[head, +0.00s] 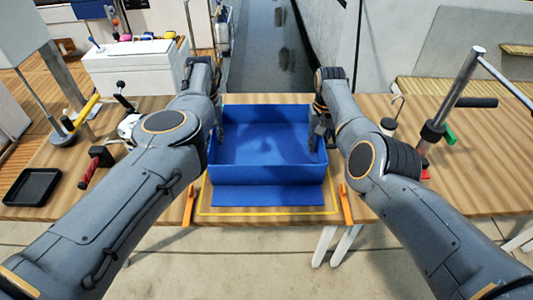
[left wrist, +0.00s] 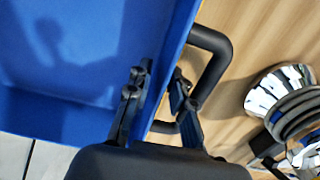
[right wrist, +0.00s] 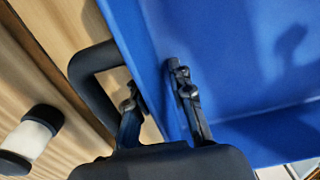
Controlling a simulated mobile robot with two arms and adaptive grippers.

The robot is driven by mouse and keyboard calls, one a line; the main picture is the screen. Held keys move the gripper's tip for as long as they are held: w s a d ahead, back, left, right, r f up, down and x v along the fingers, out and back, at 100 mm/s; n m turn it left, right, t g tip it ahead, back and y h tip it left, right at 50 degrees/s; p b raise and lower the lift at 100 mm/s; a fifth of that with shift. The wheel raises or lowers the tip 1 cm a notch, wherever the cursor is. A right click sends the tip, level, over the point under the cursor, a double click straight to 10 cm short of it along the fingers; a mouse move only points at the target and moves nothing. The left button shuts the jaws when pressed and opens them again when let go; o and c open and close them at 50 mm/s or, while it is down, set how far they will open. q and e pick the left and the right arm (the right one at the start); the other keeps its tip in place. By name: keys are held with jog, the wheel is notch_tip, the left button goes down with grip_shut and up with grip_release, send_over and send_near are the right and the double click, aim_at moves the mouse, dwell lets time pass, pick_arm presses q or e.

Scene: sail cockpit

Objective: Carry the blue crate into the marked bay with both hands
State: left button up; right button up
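The blue crate (head: 268,174) is upright, open-topped and empty at the middle of the wooden table. A flat blue strip (head: 270,196) shows just in front of it, inside the yellow outline of the marked bay (head: 268,212). My left gripper (head: 217,132) is shut on the crate's left wall, one finger inside and one outside. The left wrist view shows these fingers (left wrist: 155,95) beside the black left handle (left wrist: 213,62). My right gripper (head: 318,125) is shut on the right wall; its fingers (right wrist: 160,95) straddle it by the right handle (right wrist: 85,68). The crate's underside is hidden.
Orange markers (head: 189,206) and (head: 345,205) stand at the bay's front corners. A black tray (head: 32,187) and a red-handled tool (head: 95,167) lie left. A chrome winch (left wrist: 280,90) is close to the left handle. A metal rail post (head: 455,95) stands right.

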pick_arm(q)
jog(key=shift+a+r, duration=0.1)
jog(key=shift+a, duration=0.15)
pick_arm(e)
jog(key=shift+d, duration=0.2)
pick_arm(q)
jog(key=shift+r, duration=0.2)
notch_tip(320, 180, up, 7)
jog(key=shift+d+r, duration=0.1)
jog(key=shift+d, duration=0.05)
jog(key=shift+r, duration=0.1)
pick_arm(e)
jog(key=shift+r, duration=0.15)
notch_tip(320, 180, up, 12)
jog(key=shift+a+f, duration=0.1)
pick_arm(q)
jog(key=shift+r, duration=0.1)
